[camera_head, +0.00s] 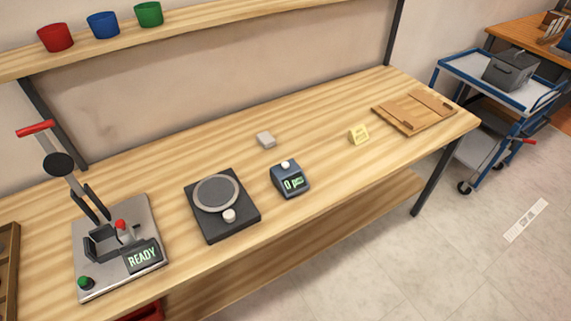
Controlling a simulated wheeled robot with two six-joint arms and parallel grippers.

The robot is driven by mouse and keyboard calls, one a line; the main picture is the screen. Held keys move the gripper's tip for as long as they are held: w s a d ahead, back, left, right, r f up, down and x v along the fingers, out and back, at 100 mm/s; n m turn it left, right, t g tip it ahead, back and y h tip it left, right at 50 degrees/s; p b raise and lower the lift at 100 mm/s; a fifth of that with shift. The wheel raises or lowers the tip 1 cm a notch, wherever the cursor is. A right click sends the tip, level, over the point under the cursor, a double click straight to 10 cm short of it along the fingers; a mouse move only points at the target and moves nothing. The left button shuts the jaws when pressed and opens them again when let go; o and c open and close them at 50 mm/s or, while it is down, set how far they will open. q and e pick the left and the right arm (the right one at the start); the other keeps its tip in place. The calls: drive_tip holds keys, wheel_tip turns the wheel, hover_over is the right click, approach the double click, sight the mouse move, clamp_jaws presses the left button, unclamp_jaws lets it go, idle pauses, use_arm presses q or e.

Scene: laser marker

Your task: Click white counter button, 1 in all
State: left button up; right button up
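The counter (290,181) is a small dark blue box on the wooden bench, right of the middle of the bench front. Its green display reads 0 with small letters after it. The white button (286,165) sits on top of the counter, at its back. Nothing touches it. Neither of my grippers is in the head view.
A black turntable-like device (222,205) with a round plate and a white knob stands left of the counter. A lever press (118,250) showing READY is further left.

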use_arm(q)
clamp_jaws()
idle(0.3)
idle(1.1)
